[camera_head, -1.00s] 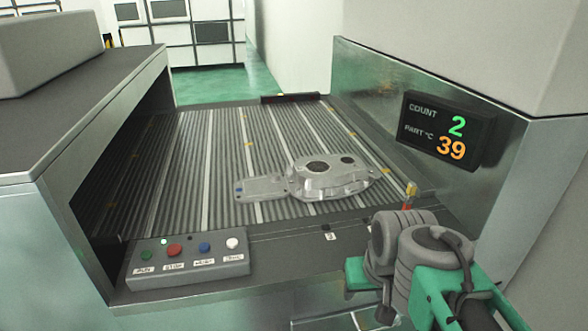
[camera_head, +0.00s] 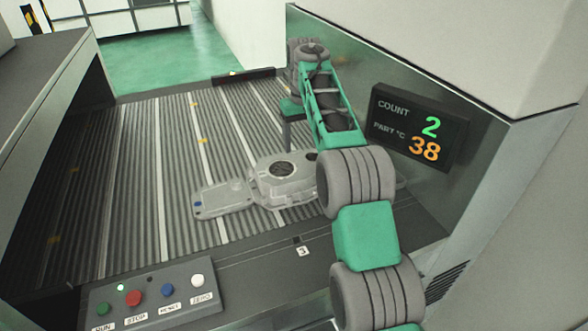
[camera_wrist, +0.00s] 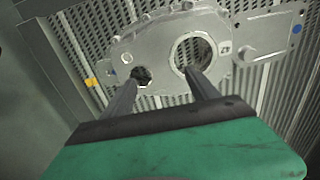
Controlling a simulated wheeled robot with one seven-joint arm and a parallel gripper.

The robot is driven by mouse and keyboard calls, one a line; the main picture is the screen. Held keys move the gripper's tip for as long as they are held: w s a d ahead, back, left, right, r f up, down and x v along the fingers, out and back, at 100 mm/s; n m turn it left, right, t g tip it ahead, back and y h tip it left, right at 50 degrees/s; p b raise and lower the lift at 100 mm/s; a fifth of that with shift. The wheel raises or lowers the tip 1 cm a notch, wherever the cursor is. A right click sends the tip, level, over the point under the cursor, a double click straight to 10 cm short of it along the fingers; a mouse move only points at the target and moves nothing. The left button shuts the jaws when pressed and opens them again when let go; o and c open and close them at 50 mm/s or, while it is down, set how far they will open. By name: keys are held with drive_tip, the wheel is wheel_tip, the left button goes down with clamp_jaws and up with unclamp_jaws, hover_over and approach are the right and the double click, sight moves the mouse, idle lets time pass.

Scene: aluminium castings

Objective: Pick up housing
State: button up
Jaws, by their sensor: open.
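The housing (camera_head: 275,183) is a grey aluminium casting with a round bore, lying flat on the ribbed conveyor, its narrow end pointing left. My arm covers its right end in the head view. In the wrist view the housing (camera_wrist: 165,50) shows a large round hole, a smaller hole and a flat arm at the right. My gripper (camera_wrist: 163,82) is open, its two dark fingers apart and pointing at the housing, one near each hole. I cannot tell whether the fingertips touch it.
The ribbed conveyor (camera_head: 140,170) is clear left of the housing. A metal side wall with a display (camera_head: 418,125) reading count 2 and part 38 stands close at the right. A button box (camera_head: 150,297) sits at the front edge. A dark cover (camera_head: 45,100) rises at the left.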

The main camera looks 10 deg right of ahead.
sight(300, 161)
drive_tip(key=shift+a+f, duration=0.3)
drive_tip(key=shift+f, duration=0.35)
wheel_tip(300, 161, down, 5)
drive_tip(key=shift+d+r+b, duration=0.1)
drive_tip(key=shift+r+b, duration=0.05)
drive_tip(key=shift+b, duration=1)
drive_tip(key=shift+r, duration=0.1)
clamp_jaws()
drive_tip(key=shift+w+r, duration=0.1)
drive_tip(key=shift+r, duration=0.1)
